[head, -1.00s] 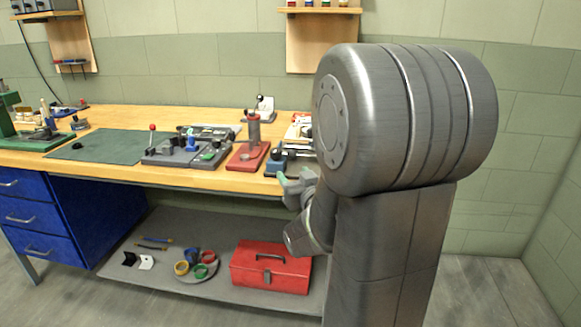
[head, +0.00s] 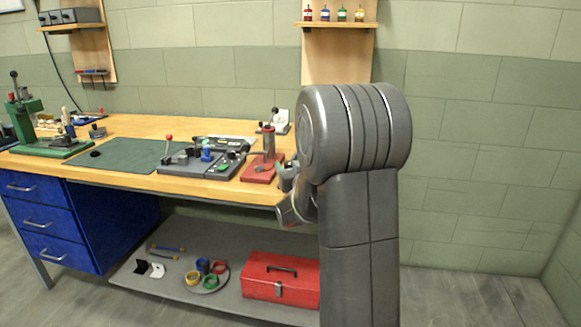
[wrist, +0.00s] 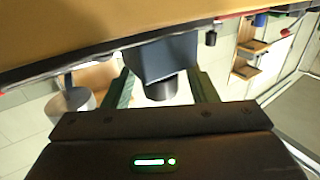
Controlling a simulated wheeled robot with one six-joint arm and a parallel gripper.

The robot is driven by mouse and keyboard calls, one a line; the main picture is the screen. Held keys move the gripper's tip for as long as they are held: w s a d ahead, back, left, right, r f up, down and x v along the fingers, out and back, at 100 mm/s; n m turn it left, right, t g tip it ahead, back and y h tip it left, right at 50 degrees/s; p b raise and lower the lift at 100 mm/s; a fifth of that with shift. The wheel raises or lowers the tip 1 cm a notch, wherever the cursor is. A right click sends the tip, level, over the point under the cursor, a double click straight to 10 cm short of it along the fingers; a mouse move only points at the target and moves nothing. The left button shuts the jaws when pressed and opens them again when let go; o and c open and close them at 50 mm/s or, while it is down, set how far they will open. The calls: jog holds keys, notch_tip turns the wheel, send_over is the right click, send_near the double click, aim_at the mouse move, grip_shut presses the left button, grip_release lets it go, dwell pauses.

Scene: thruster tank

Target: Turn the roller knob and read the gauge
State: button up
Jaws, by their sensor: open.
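In the wrist view my gripper (wrist: 162,78) is open, with its two green fingers apart. A blue-grey block (wrist: 162,56) with a dark round knob (wrist: 160,88) shows between the fingers, at the bench edge. I cannot tell whether the fingers touch it, or whether this is the roller knob. In the head view my gripper (head: 287,180) is at the bench's front edge, mostly hidden by my arm. No readable gauge face shows in either view.
The wooden bench (head: 130,126) holds a grey panel with levers (head: 180,168), a red-based stand (head: 258,172) and a green mat (head: 118,156). A red toolbox (head: 258,293) and a tray of rings (head: 225,284) are on the lower shelf. Floor right of my arm is clear.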

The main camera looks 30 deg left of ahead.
jog(key=shift+w+a, duration=0.1)
jog(key=c, duration=0.9)
jog(key=shift+c, duration=0.2)
